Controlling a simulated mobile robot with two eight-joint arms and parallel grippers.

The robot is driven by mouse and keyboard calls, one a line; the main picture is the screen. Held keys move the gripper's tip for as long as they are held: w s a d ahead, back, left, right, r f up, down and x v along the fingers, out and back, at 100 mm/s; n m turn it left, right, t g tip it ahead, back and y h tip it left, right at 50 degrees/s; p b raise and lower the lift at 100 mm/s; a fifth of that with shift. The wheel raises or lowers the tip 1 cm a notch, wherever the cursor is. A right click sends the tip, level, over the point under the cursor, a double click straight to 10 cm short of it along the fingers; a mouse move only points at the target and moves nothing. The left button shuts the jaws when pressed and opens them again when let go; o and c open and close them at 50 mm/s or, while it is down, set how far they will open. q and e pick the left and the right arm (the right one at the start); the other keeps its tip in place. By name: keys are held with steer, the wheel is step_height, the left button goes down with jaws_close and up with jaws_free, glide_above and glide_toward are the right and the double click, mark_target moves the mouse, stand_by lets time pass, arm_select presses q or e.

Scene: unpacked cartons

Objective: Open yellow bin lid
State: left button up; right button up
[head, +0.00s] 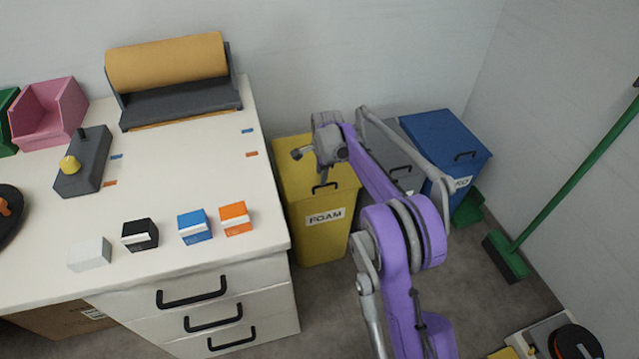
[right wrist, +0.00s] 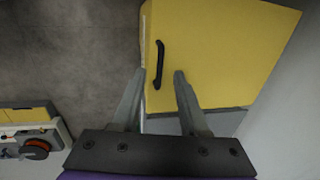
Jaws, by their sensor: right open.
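The yellow bin labelled FOAM (head: 325,226) stands on the floor to the right of the white counter. Its yellow lid (head: 290,178) looks closed, with a black handle (head: 325,187) near the front edge. My right gripper (head: 303,153) is over the lid, partly hidden by its own wrist in the head view. In the right wrist view, the open fingers (right wrist: 160,72) point toward the lid (right wrist: 225,50), one on each side of the lower part of the black handle (right wrist: 160,50). I cannot tell any contact. My left gripper is not in view.
A grey bin (head: 398,158) and a blue bin (head: 438,135) stand right of the yellow bin. The counter (head: 200,155) holds small boxes and a paper roll (head: 165,62). A green broom (head: 575,185) leans at the right. Floor before the bins is mostly clear.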

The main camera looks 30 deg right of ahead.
steer(key=b, duration=0.1)
glide_above(320, 193)
step_height(320, 193, down, 5)
steer(key=shift+s+f, duration=0.1)
steer(key=shift+s, duration=0.05)
jaws_close()
stand_by(1.3)
